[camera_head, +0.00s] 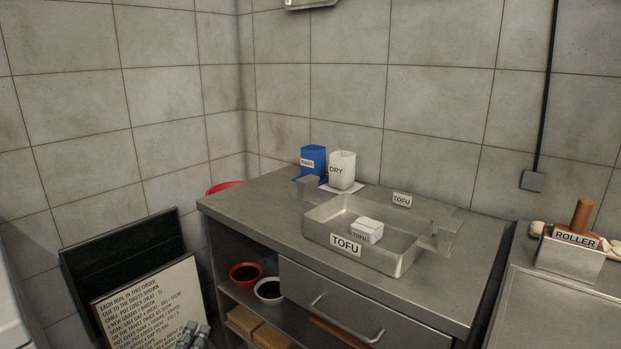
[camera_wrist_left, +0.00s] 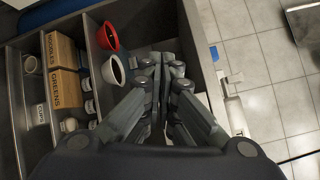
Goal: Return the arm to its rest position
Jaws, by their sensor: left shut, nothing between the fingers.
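My left gripper (camera_head: 192,335) shows only by its fingertips at the bottom edge of the head view, in front of the lettered board (camera_head: 150,305). In the left wrist view the gripper (camera_wrist_left: 160,62) points forward with its fingers together. It is shut and empty. The rest of the left arm is out of the head view. My right gripper does not show in either view.
The steel counter (camera_head: 255,208) bears a tofu tray (camera_head: 400,262), a blue container (camera_head: 313,160) and a white container (camera_head: 342,170). A red bowl (camera_head: 245,272) and a white bowl (camera_head: 269,290) sit on its open shelf, left of a drawer (camera_head: 365,318).

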